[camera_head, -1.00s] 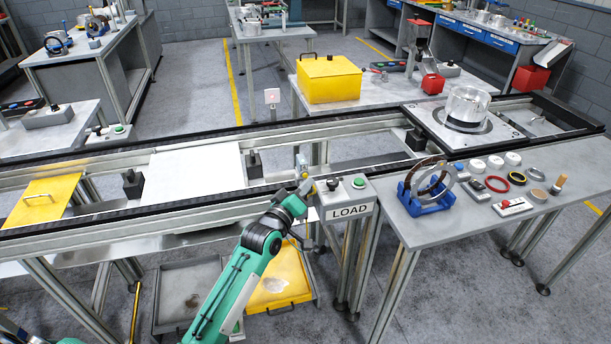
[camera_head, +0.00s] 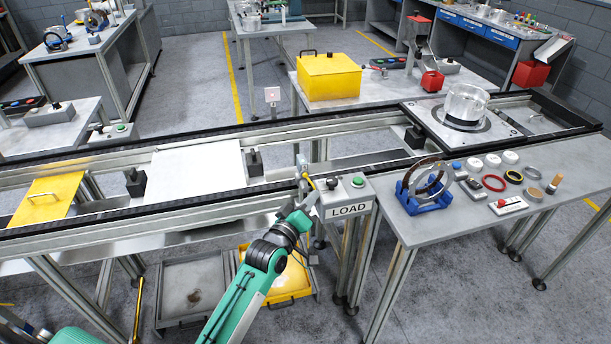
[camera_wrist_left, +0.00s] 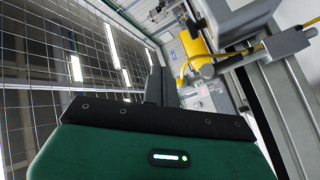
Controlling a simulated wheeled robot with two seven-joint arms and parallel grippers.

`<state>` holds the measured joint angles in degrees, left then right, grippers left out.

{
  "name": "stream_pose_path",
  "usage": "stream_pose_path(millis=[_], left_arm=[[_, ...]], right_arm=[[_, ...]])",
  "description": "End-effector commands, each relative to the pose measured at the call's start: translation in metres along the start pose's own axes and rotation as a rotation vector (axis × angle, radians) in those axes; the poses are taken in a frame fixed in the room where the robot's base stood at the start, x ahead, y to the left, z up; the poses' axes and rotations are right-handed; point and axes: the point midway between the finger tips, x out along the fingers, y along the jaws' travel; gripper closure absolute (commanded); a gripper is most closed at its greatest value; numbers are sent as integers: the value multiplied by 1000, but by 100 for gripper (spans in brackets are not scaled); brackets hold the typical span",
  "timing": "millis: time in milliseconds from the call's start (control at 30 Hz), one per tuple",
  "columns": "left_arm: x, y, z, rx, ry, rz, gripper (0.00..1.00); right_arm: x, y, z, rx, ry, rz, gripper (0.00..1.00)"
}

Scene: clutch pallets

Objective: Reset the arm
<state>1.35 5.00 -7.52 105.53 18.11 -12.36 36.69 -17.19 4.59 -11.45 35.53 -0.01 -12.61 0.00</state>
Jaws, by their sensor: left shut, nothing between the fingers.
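My green left arm comes in from the bottom of the head view. Its left gripper (camera_head: 309,201) is shut and empty, close in front of the conveyor frame and just left of the LOAD button box (camera_head: 347,195). In the left wrist view the dark fingers of the gripper (camera_wrist_left: 160,85) show beyond the green wrist housing, with nothing held. I cannot tell from the head view whether the gripper touches the frame. My right gripper is not in view.
The conveyor frame (camera_head: 110,221) crosses the view with a white plate (camera_head: 198,166) on it. The right table (camera_head: 440,228) holds a blue ring stand (camera_head: 425,203) and several small parts. Below stand a grey tray (camera_head: 193,290) and a yellow tray (camera_head: 290,298).

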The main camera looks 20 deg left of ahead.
Motion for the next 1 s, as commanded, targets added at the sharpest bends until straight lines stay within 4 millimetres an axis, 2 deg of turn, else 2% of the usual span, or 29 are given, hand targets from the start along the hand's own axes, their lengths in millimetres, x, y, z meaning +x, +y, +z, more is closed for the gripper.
stream_pose_path(millis=[400,467,533,667,767,800,867,1000], left_arm=[[0,-1,0,1,-1,-1,100],[0,-6,4,5,-8,-10,100],[-2,-19,16,20,-28,-36,100],[-13,-73,62,82,-112,-134,100],[-34,-128,111,151,-208,-228,100],[-45,-150,131,178,-249,-265,100],[-65,-181,159,220,-312,-316,100],[-122,-248,222,315,-469,-422,100]], right_arm=[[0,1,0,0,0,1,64],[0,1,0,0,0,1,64],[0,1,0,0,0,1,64],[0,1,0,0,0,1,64],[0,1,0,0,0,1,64],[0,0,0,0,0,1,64],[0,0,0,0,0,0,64],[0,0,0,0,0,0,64]])
